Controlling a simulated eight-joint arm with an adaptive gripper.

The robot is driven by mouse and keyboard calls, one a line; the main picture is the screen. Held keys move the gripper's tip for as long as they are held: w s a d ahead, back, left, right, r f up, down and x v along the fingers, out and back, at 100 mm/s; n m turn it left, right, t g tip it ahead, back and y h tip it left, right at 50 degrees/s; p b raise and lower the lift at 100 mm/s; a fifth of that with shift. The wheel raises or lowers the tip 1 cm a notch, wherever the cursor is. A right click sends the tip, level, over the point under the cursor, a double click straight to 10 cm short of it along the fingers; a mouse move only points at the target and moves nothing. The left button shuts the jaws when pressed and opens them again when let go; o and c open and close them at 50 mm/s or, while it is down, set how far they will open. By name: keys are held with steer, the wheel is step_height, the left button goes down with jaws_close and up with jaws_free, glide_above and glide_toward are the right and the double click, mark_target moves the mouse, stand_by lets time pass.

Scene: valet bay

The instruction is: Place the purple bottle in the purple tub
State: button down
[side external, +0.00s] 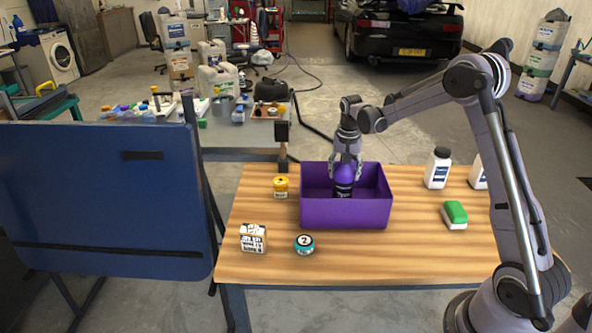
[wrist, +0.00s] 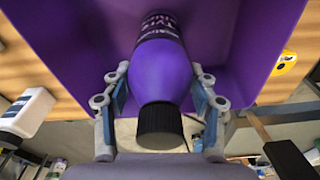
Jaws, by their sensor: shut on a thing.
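The purple tub (side external: 345,213) stands on the wooden table in the side external view, open at the top. The purple bottle (side external: 343,180) is upright inside the tub's outline, its lower end hidden behind the front wall. My gripper (side external: 345,170) points down from above and is shut on the bottle. In the wrist view the bottle (wrist: 161,70) has a black cap and sits between the two fingers of my gripper (wrist: 160,90), with the tub's purple wall (wrist: 235,45) around it. I cannot tell whether the bottle touches the tub floor.
A blue panel (side external: 95,200) is at left.

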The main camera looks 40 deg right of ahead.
steer(key=shift+c, duration=2)
jaws_free()
steer(key=shift+f, duration=0.15)
